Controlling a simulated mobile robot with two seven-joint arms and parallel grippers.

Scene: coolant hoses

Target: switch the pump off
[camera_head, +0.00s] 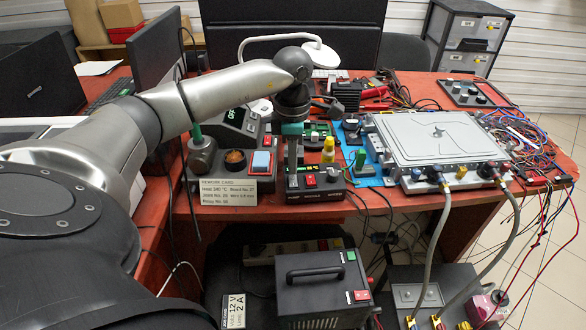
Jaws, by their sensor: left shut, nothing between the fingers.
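My left gripper (292,178) comes down from above onto the work table. The lettering is too small to read surely, so I cannot tell for certain which unit is the pump. Two grey hoses (438,225) run from the grey plate unit (435,138) down to a dark box (405,297) at lower right. My right gripper is out of view.
A grey box with a handle (322,283), a green button and a red switch stands below the table edge. A paper card (228,192) stands left of the control box. A yellow-capped bottle (328,150) stands behind it. Tangled wires (535,155) lie at right.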

